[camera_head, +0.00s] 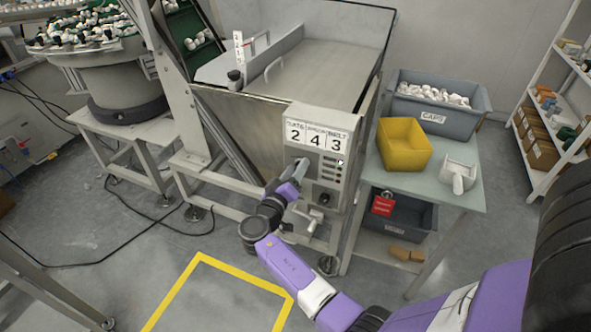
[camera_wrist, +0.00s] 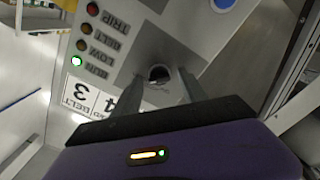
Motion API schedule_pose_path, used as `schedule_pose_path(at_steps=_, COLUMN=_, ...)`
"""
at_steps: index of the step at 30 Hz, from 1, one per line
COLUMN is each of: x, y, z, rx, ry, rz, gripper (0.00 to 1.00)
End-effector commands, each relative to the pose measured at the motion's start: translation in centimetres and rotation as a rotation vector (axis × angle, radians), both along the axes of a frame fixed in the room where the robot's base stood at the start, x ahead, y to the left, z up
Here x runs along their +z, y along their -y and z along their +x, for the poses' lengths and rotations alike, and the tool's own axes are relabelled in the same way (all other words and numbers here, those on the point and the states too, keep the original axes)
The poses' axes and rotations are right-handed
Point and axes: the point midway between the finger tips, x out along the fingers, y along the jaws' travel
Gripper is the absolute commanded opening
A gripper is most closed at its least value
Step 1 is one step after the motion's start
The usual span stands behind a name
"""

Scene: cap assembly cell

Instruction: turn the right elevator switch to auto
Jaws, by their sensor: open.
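The grey control panel (camera_head: 319,149) stands on the front of the hopper machine, with the numbers 2, 4 and 3 on top. My gripper (camera_head: 300,167) is at the panel's left side in the head view and hides part of it. In the wrist view my open gripper (camera_wrist: 160,84) has its two fingers on either side of a dark round switch (camera_wrist: 158,72) on a grey plate. I cannot tell whether the fingers touch it. The switch's position marks are not readable. A green lamp (camera_wrist: 76,61) marked RUN is lit beside unlit-looking lamps.
A black knob (camera_head: 325,199) and a crank handle (camera_head: 314,218) sit low on the machine, below and right of my gripper. A table (camera_head: 455,190) on the right holds a yellow bin (camera_head: 404,146), a grey caps bin (camera_head: 440,108) and a white scoop (camera_head: 458,177). Yellow lines mark open floor in front.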

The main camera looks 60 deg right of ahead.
Motion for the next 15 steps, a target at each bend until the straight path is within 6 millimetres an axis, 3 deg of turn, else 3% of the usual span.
schedule_pose_path(at_steps=2, x=-0.01, y=-0.02, z=0.01, rx=0.0, ry=0.0, rz=0.0, gripper=0.51)
schedule_pose_path(at_steps=10, x=-0.02, y=-0.05, z=0.0, rx=0.0, ry=0.0, rz=0.0, gripper=0.0)
schedule_pose_path(at_steps=15, x=-0.04, y=-0.06, z=0.0, rx=0.001, ry=-0.004, rz=0.0, gripper=0.0)
